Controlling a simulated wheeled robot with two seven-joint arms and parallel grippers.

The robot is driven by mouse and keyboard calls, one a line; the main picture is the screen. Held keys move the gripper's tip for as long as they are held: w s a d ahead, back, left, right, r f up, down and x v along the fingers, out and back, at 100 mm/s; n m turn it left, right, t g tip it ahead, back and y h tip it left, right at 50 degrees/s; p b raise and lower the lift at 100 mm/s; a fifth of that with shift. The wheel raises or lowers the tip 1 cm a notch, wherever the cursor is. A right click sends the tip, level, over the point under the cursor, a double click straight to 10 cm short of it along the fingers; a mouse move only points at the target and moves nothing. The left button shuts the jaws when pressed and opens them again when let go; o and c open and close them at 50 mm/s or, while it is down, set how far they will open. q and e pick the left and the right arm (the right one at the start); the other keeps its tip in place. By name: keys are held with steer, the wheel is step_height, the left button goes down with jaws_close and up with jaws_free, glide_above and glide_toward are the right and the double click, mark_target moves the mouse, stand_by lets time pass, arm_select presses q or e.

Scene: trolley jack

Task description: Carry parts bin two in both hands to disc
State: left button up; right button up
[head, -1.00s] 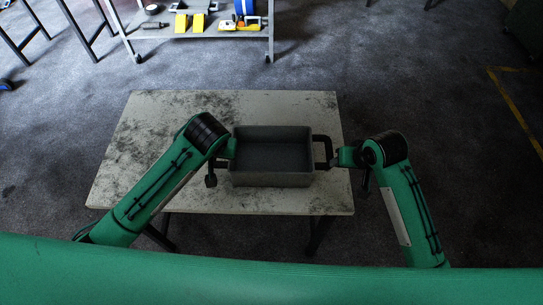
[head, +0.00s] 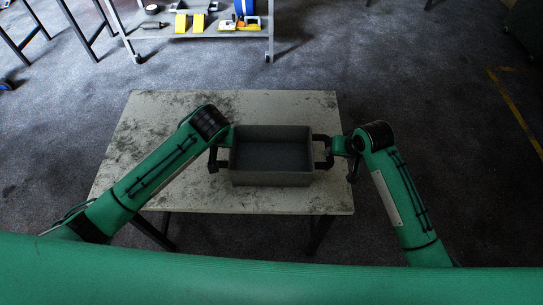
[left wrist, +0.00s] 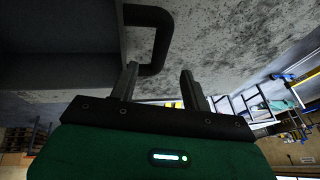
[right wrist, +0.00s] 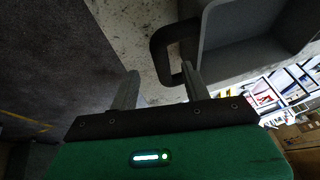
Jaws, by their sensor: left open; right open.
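Parts bin two, taken to be the grey open bin (head: 271,179), sits on the worn table. It looks empty and has a dark loop handle on each end. My left gripper (left wrist: 158,78) is open at the left handle (left wrist: 161,40), whose outer bar lines up between the fingertips. My right gripper (right wrist: 160,80) is open at the right handle (right wrist: 161,50), also with the bar between the fingertip lines. In the head view the right handle (head: 322,136) shows beside the right gripper, while my left wrist partly hides the left side. I cannot make out a disc.
The pale, stained table (head: 150,125) has bare room left of and behind the bin. A wheeled shelf trolley (head: 200,32) with yellow items stands beyond. Dark floor lies between, and a yellow floor line (head: 515,112) runs at the right.

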mark_target(328, 158)
arm_select(q)
steer(key=x, duration=0.9)
arm_select(e)
steer(key=x, duration=0.9)
arm_select(q)
jaws_close()
arm_select(e)
jaws_close()
steer(key=shift+r, duration=0.1)
